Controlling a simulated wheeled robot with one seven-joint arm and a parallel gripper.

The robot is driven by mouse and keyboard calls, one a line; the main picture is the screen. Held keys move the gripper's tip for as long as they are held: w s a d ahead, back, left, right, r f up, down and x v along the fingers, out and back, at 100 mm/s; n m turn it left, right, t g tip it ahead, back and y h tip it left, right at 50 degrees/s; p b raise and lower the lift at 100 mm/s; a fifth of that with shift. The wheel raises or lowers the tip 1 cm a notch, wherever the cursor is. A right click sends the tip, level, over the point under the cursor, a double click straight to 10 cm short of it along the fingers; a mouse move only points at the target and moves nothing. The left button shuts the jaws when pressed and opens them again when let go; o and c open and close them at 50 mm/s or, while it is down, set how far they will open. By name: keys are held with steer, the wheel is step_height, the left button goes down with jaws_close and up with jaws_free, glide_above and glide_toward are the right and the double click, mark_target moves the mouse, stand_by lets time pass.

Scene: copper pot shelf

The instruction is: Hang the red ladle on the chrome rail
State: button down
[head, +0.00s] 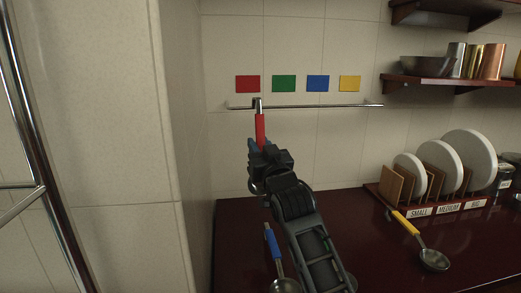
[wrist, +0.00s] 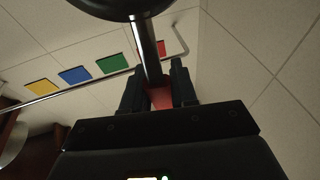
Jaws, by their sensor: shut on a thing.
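The red ladle's handle (head: 260,130) stands upright in the head view, with a dark hook at its top. The chrome rail (head: 320,106) runs along the tiled wall. The hook overlaps the rail's left part in the picture; I cannot tell whether it is over the rail or in front of it. My gripper (head: 262,147) is shut on the lower part of the red handle. In the wrist view, my gripper (wrist: 158,88) has the red handle (wrist: 160,99) between its fingers, with the dark shaft and bowl (wrist: 125,8) beyond. The bowl is mostly hidden in the head view.
Red, green (head: 284,83), blue and yellow cards are on the wall above the rail. A blue-handled ladle (head: 272,243) and a yellow-handled ladle (head: 405,222) lie on the dark counter (head: 330,205). A plate rack (head: 447,208) and shelves (head: 450,83) are at right. The rail's right part is empty.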

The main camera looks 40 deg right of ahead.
steer(key=w+d+f+b, duration=0.3)
steer(key=w+d+b, duration=0.2)
steer(key=w, duration=0.3)
steer(key=shift+d, duration=0.2)
stand_by(0.9)
stand_by(0.5)
steer(key=c, duration=0.8)
jaws_free()
steer(key=shift+s+f, duration=0.1)
steer(key=v, duration=0.7)
steer(key=shift+s+a+b, duration=0.2)
steer(key=shift+s+b, duration=0.1)
steer(key=shift+b, duration=0.1)
steer(key=shift+f, duration=0.1)
